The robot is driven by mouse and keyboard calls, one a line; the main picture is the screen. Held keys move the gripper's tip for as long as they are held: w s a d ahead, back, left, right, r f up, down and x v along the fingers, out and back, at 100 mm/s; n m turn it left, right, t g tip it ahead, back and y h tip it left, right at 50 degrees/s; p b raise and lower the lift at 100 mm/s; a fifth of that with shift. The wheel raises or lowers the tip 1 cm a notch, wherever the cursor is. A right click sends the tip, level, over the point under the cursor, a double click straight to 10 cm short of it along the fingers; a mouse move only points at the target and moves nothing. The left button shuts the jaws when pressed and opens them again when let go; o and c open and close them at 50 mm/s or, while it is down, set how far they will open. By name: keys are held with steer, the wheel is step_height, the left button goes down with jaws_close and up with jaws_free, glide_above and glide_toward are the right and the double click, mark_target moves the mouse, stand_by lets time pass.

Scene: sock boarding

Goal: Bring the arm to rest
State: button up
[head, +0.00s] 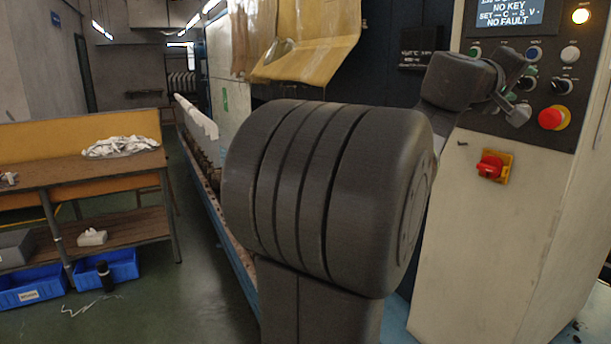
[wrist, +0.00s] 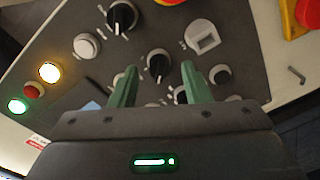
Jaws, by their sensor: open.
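My gripper (wrist: 158,70) is open in the wrist view, its two green fingers apart with nothing held between them. In the head view my arm fills the middle and bends towards the control panel (head: 571,62) at the upper right. The arm's end is beside the panel there, and the fingers are hard to make out. The panel's display (head: 510,14) reads NO KEY and NO FAULT.
A red emergency button (head: 552,118) and a red switch on a yellow plate (head: 491,166) stand out near my arm's end. Yellow sheeting (head: 318,45) hangs behind the arm.

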steer(key=shift+w+d, duration=0.1)
steer(key=shift+d, duration=0.2)
steer(key=shift+a, duration=0.1)
